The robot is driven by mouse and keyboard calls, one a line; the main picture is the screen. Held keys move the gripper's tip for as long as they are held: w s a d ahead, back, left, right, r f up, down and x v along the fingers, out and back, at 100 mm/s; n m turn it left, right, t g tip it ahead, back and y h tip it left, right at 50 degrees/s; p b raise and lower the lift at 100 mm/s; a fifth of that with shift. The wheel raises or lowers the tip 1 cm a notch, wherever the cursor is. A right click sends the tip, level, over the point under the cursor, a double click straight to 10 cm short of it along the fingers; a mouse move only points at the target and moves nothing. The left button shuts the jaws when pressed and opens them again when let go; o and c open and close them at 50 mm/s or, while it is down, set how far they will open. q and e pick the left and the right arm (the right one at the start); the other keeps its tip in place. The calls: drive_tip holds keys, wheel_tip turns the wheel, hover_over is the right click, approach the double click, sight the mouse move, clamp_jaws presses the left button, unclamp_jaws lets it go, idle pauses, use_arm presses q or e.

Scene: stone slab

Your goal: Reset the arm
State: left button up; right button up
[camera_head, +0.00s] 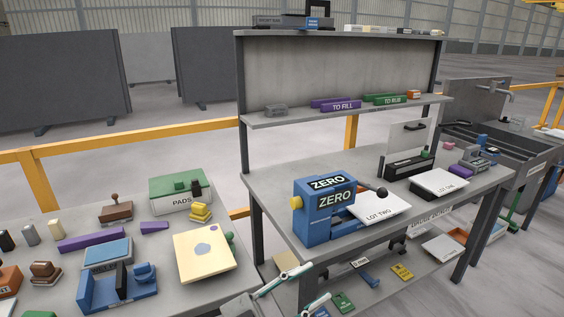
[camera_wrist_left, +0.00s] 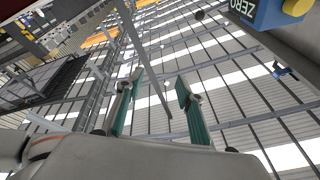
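My left gripper (camera_head: 320,280) is at the bottom centre of the head view, in front of the workbench. Its two teal fingers stand apart with nothing between them, as the left wrist view (camera_wrist_left: 160,84) also shows. A blue machine marked ZERO (camera_head: 312,225) stands at the left front of the workbench, up and beyond the gripper and apart from it. It has a yellow knob on its left side and a lever with a dark ball (camera_head: 380,191) reaching right. A corner of the machine (camera_wrist_left: 262,12) shows at the top right of the wrist view. My right gripper is out of view.
The grey workbench (camera_head: 455,203) carries paper stacks marked LOT TWO (camera_head: 381,209) and LOT ONE (camera_head: 440,184). A lower shelf holds small items. A left table (camera_head: 55,215) holds a green PADS box (camera_head: 180,193), a cream board (camera_head: 204,262) and stamps. A sink stands at right.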

use_arm(q)
drive_tip(key=w+a+f+n+t+y, duration=0.1)
drive_tip(key=a+f+n+t+y, duration=0.6)
drive_tip(key=a+f+n+y, duration=0.55)
drive_tip(key=s+a+f+n+g+y, duration=0.1)
drive_tip(key=s+a+f+g+y, duration=0.1)
drive_tip(key=s+a+f, duration=0.4)
drive_tip(key=s+a+f+n+g+y, duration=0.1)
drive_tip(key=s+a+f+g+y, duration=0.1)
drive_tip(key=s+a+f, duration=0.5)
wheel_tip(320, 180, down, 6)
drive_tip(key=shift+s+f+g, duration=0.15)
drive_tip(key=shift+s+g, duration=0.35)
drive_tip(key=shift+y, duration=0.25)
